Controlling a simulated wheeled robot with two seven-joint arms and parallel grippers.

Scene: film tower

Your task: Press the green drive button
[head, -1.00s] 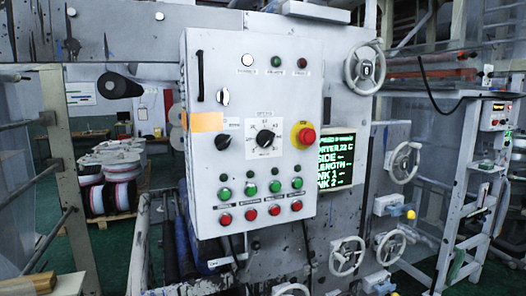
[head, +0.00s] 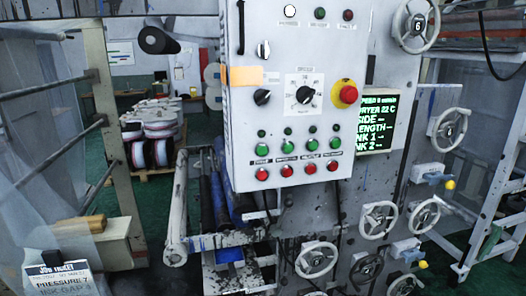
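A grey control box (head: 246,108) hangs upright in the upper middle of the head view. Low on its face runs a row of green buttons: the leftmost one (head: 262,150), a second (head: 288,148), a third (head: 312,145) and the rightmost one (head: 335,143). Small dark green lamps sit above them and red buttons (head: 286,171) sit below. The small labels are too blurred to read, so I cannot tell which is the drive button. Neither of my grippers is in view.
A red emergency knob on yellow (head: 347,94) and dark rotary knobs (head: 304,95) are on the box. A green-lettered screen (head: 378,124) is to its right, with several handwheels (head: 379,220) around. Rollers (head: 217,196) stick out below left. Green floor shows further left.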

